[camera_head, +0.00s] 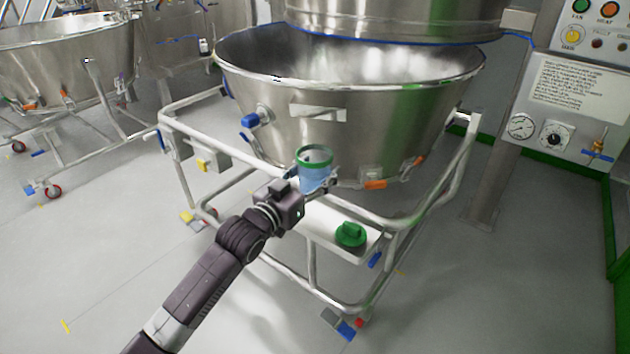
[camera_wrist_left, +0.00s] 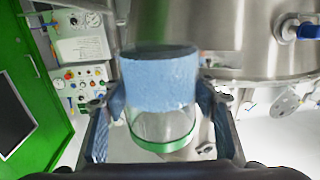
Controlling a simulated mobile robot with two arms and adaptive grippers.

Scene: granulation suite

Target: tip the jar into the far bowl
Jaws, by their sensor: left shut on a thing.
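A clear jar (camera_head: 314,178) with blue contents and a green rim is held by my left gripper (camera_head: 308,184) in front of the large central steel bowl (camera_head: 340,120). The jar looks upright and open at the top, below the bowl's rim and outside it. In the left wrist view the jar (camera_wrist_left: 160,85) sits between the two fingers of my left gripper (camera_wrist_left: 160,103), rim toward the bottom of the picture. Another steel bowl (camera_head: 60,65) stands farther back at the left. My right gripper is not in view.
A green lid (camera_head: 350,235) lies on a small shelf (camera_head: 318,222) of the central bowl's tubular frame (camera_head: 440,190). A steel vessel (camera_head: 390,18) hangs over this bowl's back. A control panel (camera_head: 585,85) stands at the right. Floor at the lower right is clear.

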